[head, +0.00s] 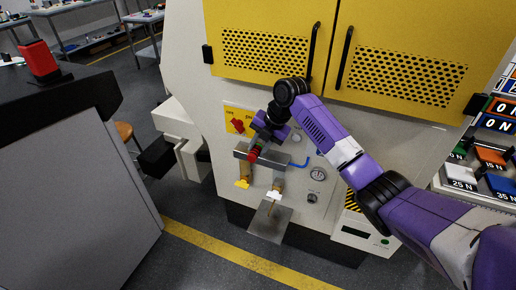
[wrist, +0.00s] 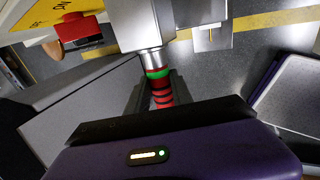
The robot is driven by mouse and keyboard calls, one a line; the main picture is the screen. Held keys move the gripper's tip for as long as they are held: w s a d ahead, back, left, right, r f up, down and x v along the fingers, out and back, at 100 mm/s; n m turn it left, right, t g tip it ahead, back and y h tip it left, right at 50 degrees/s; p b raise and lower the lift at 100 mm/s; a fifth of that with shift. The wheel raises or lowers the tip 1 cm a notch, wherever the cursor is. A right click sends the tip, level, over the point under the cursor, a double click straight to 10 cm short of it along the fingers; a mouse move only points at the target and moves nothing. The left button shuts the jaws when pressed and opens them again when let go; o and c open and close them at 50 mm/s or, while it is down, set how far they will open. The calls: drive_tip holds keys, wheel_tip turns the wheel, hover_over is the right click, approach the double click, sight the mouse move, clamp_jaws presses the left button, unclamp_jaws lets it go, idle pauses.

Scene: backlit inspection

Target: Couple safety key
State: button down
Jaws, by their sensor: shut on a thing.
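My gripper (wrist: 162,97) is shut on a red ribbed piece (wrist: 163,96), apparently the safety key, with a finger on each side of it. A green ring (wrist: 157,73) sits at the far end of the red piece, up against a round metal collar (wrist: 154,59) under a grey metal block. The red piece lines up with the collar; how deep it sits cannot be told. In the head view, the red piece (head: 254,153) shows at the grey bar (head: 243,155) on the machine front, with my gripper (head: 259,146) just above it, partly hidden by my wrist.
A yellow sign with a red switch (head: 238,125) is left of my wrist. Brass fittings with a yellow tag (head: 243,184) and white tag (head: 274,195) hang below the bar. A blue handle (head: 300,162) and a gauge (head: 318,174) are to the right.

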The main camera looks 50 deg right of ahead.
drive_tip(key=c, duration=1.1)
unclamp_jaws()
drive_tip(key=shift+d, duration=0.15)
drive_tip(key=shift+o, duration=0.2)
